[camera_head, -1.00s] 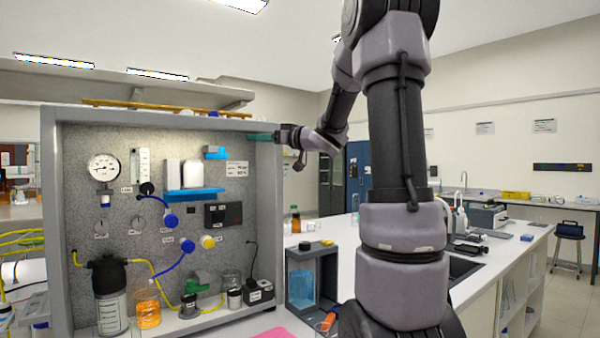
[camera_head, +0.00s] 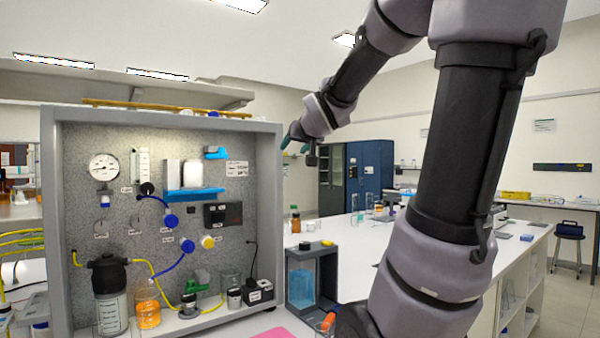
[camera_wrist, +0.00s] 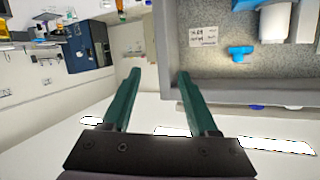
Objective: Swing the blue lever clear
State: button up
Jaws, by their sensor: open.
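A small blue lever-like fitting (camera_head: 215,152) is on the upper right of the rig's speckled back panel (camera_head: 120,215), near a white label. It also shows in the wrist view (camera_wrist: 240,53), to the right of my fingers, where the picture is turned about. My gripper (camera_wrist: 159,72) is open with two green fingers and nothing between them. In the head view my gripper (camera_head: 290,138) is by the upper right edge of the rig's frame, outside the panel and apart from the blue fitting. The fingertips are partly hard to make out there.
A blue shelf (camera_head: 194,194) with white containers is left of and below the fitting. Blue round knobs (camera_head: 171,221), a yellow knob (camera_head: 207,242) and tubing are lower. The grey frame side wall (camera_head: 268,215) stands between my gripper and the panel. Bottles stand on the bench behind.

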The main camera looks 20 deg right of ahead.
jog(key=s+a+f+m+g, duration=0.1)
jog(key=s+a+f+g, duration=0.1)
jog(key=s+f, duration=0.4)
jog(key=s+g, duration=0.1)
jog(key=s, duration=0.1)
jog(key=shift+s+a+f, duration=0.25)
jog(key=shift+s+a, duration=0.05)
jog(key=shift+s, duration=0.05)
jog(key=s+a+f+g+y, duration=0.2)
jog(key=s+a+f, duration=0.1)
jog(key=s, duration=0.3)
jog(key=s+a+f+g+y, duration=0.2)
jog(key=s+a+f, duration=0.2)
jog(key=s, duration=0.2)
jog(key=shift+s+a+g, duration=0.2)
jog(key=shift+a+g, duration=0.1)
jog(key=shift+a, duration=0.05)
